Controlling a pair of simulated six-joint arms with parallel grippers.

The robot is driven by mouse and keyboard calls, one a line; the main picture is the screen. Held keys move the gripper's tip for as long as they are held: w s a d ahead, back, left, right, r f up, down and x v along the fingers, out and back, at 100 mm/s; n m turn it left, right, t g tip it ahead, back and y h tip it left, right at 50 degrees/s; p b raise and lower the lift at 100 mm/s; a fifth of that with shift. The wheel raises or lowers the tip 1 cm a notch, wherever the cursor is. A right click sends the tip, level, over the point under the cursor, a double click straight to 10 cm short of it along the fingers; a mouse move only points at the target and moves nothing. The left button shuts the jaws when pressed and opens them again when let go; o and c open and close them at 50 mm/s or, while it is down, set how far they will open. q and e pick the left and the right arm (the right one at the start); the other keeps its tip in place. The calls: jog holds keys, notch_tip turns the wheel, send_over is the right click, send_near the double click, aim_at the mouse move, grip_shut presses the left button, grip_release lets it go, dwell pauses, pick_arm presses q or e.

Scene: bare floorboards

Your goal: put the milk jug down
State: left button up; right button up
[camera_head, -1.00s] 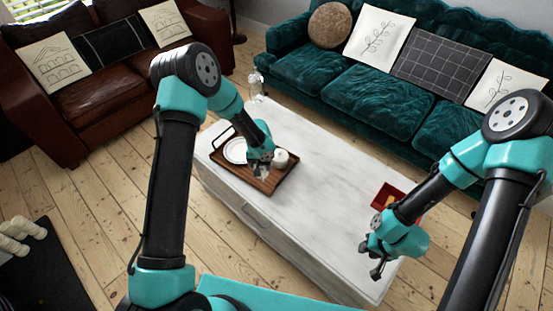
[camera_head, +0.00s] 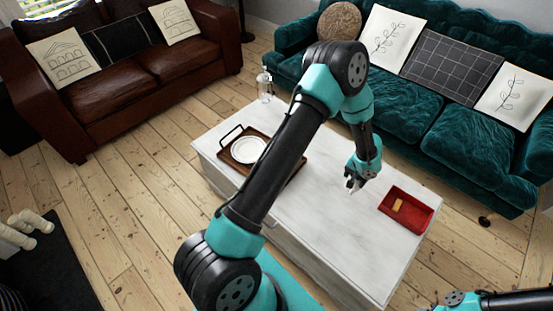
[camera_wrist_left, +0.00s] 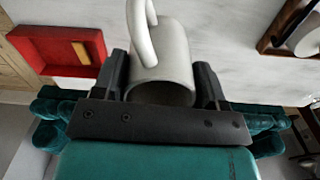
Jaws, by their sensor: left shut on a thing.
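The milk jug (camera_wrist_left: 172,48) is white with a looped handle and sits between the fingers of my left gripper (camera_wrist_left: 160,78) in the wrist view. The fingers are shut on its sides. In the head view my left gripper (camera_head: 354,182) is over the right half of the white table (camera_head: 320,215), left of the red tray. Only a small pale bit of the jug shows there below the fingers. I cannot tell whether the jug touches the table. My right gripper is out of view; only part of that arm shows at the bottom right.
The red tray (camera_head: 420,217) holds a small tan block (camera_head: 397,205). A wooden tray (camera_head: 230,158) with a white plate (camera_head: 248,149) is at the table's left end, partly behind my left arm. Bare tabletop lies around my left gripper. A teal sofa (camera_head: 400,105) stands behind the table.

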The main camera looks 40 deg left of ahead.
pick_arm(q)
jog(key=shift+d, duration=0.15)
jog(key=s+a+f+m, duration=0.1)
jog(key=s+a+m, duration=0.3)
jog(key=a+m, duration=0.3)
jog(key=s+a+f+m, duration=0.2)
jog(key=s+a+m, duration=0.3)
jog(key=a, duration=0.8)
jog(key=s+a+f+m, duration=0.1)
jog(key=s+a+m, duration=0.3)
jog(key=a+m, duration=0.6)
jog(key=shift+s+a+f, duration=0.15)
jog(key=shift+s+f, duration=0.05)
jog(key=shift+f, duration=0.1)
notch_tip(320, 180, down, 6)
jog(key=shift+f, duration=0.15)
